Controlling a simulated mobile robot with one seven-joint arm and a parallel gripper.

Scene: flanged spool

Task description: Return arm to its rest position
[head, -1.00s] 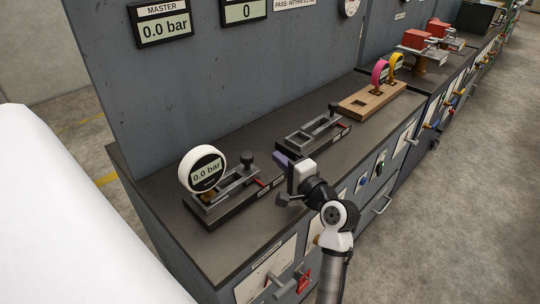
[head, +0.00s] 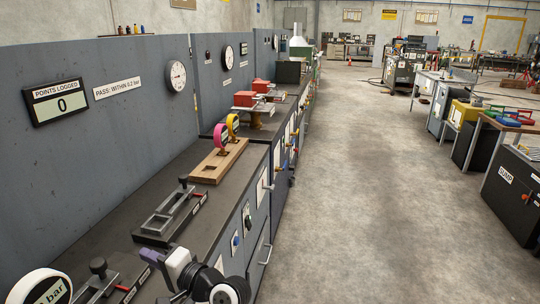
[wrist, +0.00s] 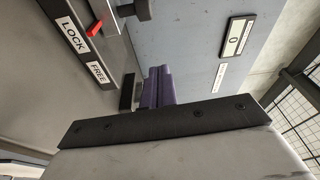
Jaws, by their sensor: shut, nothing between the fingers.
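My gripper (head: 150,257) is low in the head view, over the front edge of the grey bench near its two clamp fixtures. Its purple fingers (wrist: 157,87) are together and empty in the wrist view. My arm's dark and white joints are at the bottom edge of the head view, and the rest of the arm is cut off.
A white-rimmed gauge (head: 40,287) is at the bottom left. An empty clamp fixture (head: 170,212) is beyond my gripper. A wooden block (head: 218,161) holds a pink gauge (head: 221,137) and a yellow gauge (head: 233,124). Open floor (head: 350,200) lies to the right.

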